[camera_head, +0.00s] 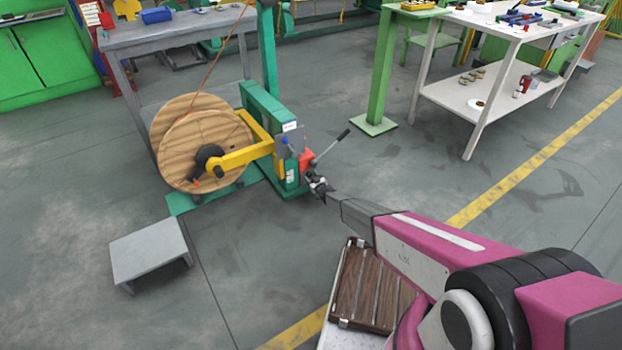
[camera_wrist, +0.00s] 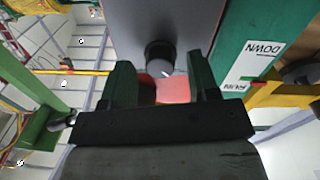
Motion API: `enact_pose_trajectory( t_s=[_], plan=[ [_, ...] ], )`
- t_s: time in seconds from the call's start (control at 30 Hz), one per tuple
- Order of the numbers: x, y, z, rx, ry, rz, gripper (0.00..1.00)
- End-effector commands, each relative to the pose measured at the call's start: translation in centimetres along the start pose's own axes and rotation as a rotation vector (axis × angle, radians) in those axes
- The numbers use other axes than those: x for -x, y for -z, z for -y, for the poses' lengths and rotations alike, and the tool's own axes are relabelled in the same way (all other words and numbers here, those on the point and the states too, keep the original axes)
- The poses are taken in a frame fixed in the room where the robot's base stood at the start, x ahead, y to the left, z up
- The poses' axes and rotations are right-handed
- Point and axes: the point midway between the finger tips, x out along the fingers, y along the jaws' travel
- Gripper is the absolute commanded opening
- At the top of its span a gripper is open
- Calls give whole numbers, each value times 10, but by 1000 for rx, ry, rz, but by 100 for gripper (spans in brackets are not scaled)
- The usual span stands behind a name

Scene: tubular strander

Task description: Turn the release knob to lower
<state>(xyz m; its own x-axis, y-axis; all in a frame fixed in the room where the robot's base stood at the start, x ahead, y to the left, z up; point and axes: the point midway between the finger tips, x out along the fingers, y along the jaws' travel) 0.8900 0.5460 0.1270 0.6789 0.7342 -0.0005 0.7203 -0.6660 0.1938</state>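A round black release knob (camera_wrist: 160,56) with a light pointer mark sits on a grey panel (camera_wrist: 205,20) in the wrist view. My gripper (camera_wrist: 163,72) is open, its two dark fingers apart on either side of the knob's lower part. The knob lies between or just beyond the fingertips; I cannot tell whether they touch it. A red block (camera_wrist: 172,90) shows between the fingers. In the head view my gripper (camera_head: 322,190) is beside the green stand's (camera_head: 266,108) grey panel (camera_head: 289,140); the knob cannot be made out there.
A yellow arm (camera_head: 240,158) and wooden spool (camera_head: 190,145) are at the stand. A lever (camera_head: 330,145) sticks out right. A grey step (camera_head: 150,250) and brown slatted platform (camera_head: 368,290) are on the floor.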

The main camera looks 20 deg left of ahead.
Motion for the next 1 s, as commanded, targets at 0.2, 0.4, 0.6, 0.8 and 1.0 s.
enact_pose_trajectory(
  t_s=[0.2,0.4,0.6,0.8,1.0],
  plan=[
    [0,0,0,0,0,0,6],
    [0,0,0,-11,0,0,6],
    [0,0,0,-77,0,3,6],
    [0,1,0,-217,2,7,6],
    [0,1,0,-402,3,15,6]
  ],
)
